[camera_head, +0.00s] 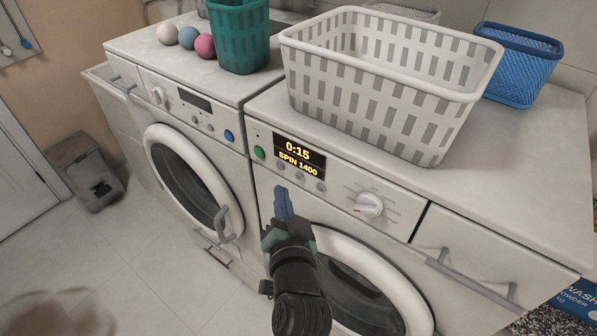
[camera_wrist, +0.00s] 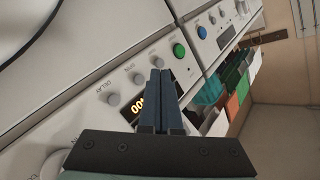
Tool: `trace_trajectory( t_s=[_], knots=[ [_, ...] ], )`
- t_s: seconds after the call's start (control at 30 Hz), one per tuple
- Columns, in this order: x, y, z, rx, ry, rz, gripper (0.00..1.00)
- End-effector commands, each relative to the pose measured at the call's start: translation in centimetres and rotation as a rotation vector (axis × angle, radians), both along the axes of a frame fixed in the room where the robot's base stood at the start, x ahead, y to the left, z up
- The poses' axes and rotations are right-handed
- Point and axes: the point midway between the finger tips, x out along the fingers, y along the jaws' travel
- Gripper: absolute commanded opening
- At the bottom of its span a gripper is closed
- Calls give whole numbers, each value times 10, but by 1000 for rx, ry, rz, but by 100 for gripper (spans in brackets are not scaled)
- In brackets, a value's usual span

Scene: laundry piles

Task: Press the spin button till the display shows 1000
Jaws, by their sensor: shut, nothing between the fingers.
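The right washing machine has a dark display (camera_head: 299,156) reading "0:15" and "SPIN 1400" in yellow. Several small grey buttons sit in a row under it, among them a right one (camera_head: 320,187). In the wrist view the fingertips (camera_wrist: 159,72) are close to the button nearest the green one; contact cannot be told.
A green button (camera_head: 259,152) is left of the display, and a white dial (camera_head: 368,205) is to the right. A white basket (camera_head: 385,135) stands on top. The left machine (camera_head: 185,130) has a blue button (camera_head: 228,135).

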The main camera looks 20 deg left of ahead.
Motion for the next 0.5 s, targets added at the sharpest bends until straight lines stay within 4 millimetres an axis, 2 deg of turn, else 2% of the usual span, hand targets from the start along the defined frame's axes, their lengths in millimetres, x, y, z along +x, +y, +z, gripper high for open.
trace_trajectory(
  t_s=[0.2, 0.5],
  knots=[
    [-20, 7, 1, 0, 3, 1, 0],
    [-25, 9, 0, 0, 0, 0, 0]
  ],
)
